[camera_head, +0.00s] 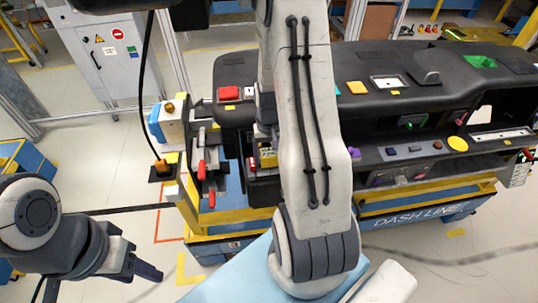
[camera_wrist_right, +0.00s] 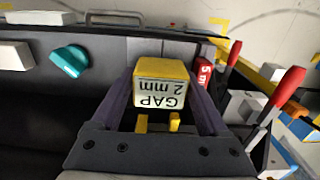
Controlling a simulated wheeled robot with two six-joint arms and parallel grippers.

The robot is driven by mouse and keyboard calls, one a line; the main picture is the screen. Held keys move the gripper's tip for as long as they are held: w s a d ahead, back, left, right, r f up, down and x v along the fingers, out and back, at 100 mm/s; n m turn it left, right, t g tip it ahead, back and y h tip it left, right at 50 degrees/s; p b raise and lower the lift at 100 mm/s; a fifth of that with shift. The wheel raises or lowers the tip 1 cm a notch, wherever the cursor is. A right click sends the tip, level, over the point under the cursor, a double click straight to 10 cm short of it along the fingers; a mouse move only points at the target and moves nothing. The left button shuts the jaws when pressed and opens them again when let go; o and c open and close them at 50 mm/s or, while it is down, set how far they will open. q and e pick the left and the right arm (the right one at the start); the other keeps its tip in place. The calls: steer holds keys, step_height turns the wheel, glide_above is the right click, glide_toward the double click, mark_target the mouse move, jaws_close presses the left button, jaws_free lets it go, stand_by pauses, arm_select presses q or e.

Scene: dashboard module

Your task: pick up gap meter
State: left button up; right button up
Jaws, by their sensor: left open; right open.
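The gap meter (camera_wrist_right: 161,92) is a small block with a yellow top and a white face marked "GAP 2 mm", which looks upside down in the right wrist view. My right gripper (camera_wrist_right: 160,105) is open, with one purple finger on each side of the block. Whether the fingers touch it I cannot tell. In the head view a yellow piece of the gap meter (camera_head: 267,157) shows just left of my right arm, which hides most of that gripper. My left gripper (camera_head: 147,272) is open and empty, low at the left, away from the dashboard.
The dark dashboard (camera_head: 300,62) lies on a yellow and blue cart (camera_head: 425,212). Red-handled clamps (camera_head: 201,170) stand left of the gap meter. In the right wrist view a teal knob (camera_wrist_right: 69,61) and a red "5" block (camera_wrist_right: 205,72) are near.

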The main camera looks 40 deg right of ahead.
steer(key=shift+f, duration=0.15)
jaws_close()
steer(key=shift+w+r+b, duration=0.1)
steer(key=shift+r+b, duration=0.2)
steer(key=shift+r, duration=0.25)
steer(key=r+b, duration=0.1)
steer(key=s+r, duration=0.1)
steer(key=r, duration=0.1)
steer(key=shift+s+d+r+b, duration=0.15)
steer(key=shift+r+b, duration=0.1)
steer(key=shift+b, duration=0.15)
steer(key=s+d+r+b, duration=0.1)
steer(key=s+r+b, duration=0.1)
steer(key=s+r, duration=0.4)
steer(key=s, duration=0.4)
steer(key=shift+s+d+r, duration=0.2)
steer(key=shift+d, duration=0.05)
